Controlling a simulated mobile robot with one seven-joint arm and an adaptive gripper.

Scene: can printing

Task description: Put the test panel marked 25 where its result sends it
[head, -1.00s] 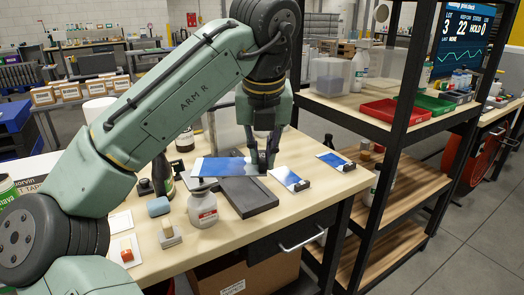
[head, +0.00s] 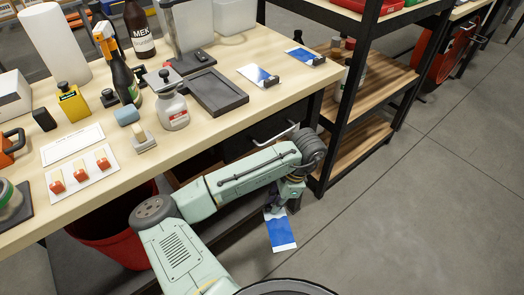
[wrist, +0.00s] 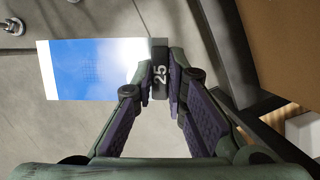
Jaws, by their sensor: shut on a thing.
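The test panel marked 25 (head: 281,232) is a white-and-blue plate hanging low in front of the bench, over the grey floor. My gripper (head: 277,207) is shut on it at its upper end. In the wrist view the panel (wrist: 92,68) extends left from its dark end block (wrist: 160,72), which reads 25 and sits between the fingertips (wrist: 166,90). The blue face has bright glare and faint marks in the wrist view. A red bin (head: 118,238) stands under the bench, left of my arm. A red tray (head: 396,5) shows partly on the shelf top.
The black-framed shelf (head: 346,95) stands right of the bench. Floor at right (head: 420,210) is clear.

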